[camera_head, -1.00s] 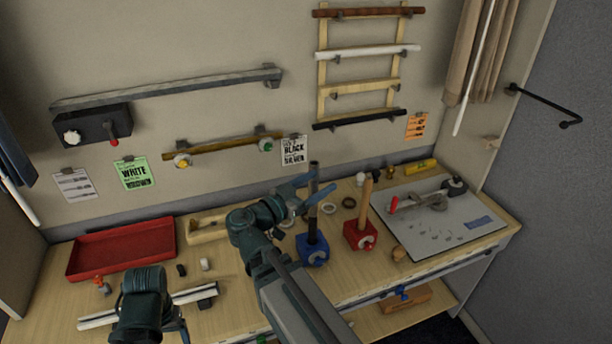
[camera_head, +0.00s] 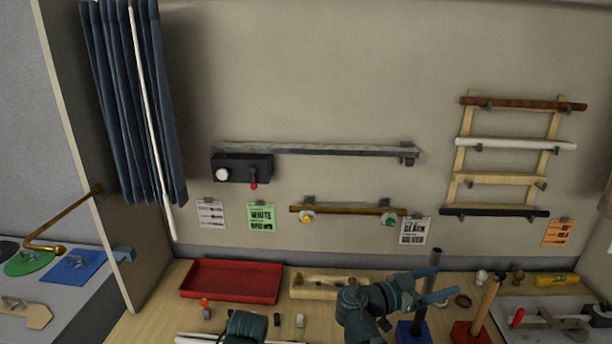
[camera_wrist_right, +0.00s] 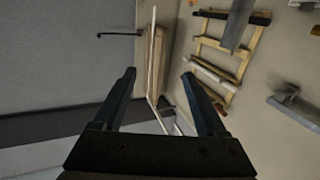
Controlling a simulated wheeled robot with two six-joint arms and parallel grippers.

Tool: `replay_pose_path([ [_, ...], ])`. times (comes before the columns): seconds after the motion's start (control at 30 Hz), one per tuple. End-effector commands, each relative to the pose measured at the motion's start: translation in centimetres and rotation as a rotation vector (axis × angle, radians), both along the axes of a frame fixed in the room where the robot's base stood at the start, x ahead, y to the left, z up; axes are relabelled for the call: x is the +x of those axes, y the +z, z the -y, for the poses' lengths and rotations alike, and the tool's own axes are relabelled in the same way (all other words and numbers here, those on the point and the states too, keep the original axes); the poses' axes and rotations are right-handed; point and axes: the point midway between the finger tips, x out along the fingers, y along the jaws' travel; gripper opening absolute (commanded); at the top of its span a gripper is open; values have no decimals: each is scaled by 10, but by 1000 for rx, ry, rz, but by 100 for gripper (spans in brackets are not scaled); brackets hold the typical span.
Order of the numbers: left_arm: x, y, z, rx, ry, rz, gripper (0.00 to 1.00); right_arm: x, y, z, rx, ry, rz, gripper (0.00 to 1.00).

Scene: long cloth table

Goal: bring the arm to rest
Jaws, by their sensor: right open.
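My right gripper (camera_head: 446,282) is at the lower right of the head view, its blue fingers apart and pointing right. It overlaps a dark upright rod (camera_head: 434,259) that stands in a blue base (camera_head: 412,334); in the picture I cannot tell the depth between them. In the right wrist view the two fingers (camera_wrist_right: 158,80) are spread with nothing between them. Part of my left arm (camera_head: 245,327) shows at the bottom edge; its gripper is out of frame.
A red tray (camera_head: 232,282) and a wooden holder (camera_head: 322,286) sit on the table behind the arms. A red base (camera_head: 470,334) with a wooden rod stands right of the blue one. A wall rack (camera_head: 505,180) holds several rods. A blue curtain (camera_head: 133,100) hangs left.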

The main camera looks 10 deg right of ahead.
Motion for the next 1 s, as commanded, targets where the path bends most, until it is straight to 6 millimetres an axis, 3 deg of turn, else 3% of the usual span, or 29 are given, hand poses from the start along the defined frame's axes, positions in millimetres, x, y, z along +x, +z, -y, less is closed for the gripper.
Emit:
replay_pose_path([
  [0.17,0,-25,0,0,-2,0,76,4,-78,-34,197,61,-262,74],
  [0.3,0,-48,0,1,-5,0,76,1,-163,-92,425,221,-615,74],
  [0.5,0,-76,0,2,-9,0,76,-18,-256,-196,677,597,-1091,74],
  [0.6,0,-87,0,2,-10,0,76,-33,-285,-245,755,808,-1276,74],
  [0.73,0,-96,0,2,-12,-1,76,-51,-305,-293,811,1040,-1436,74],
  [0.83,0,-99,0,3,-12,0,76,-60,-311,-315,828,1159,-1503,74],
  [1.0,0,-100,0,3,-13,0,76,-66,-313,-327,838,1230,-1541,74],
])
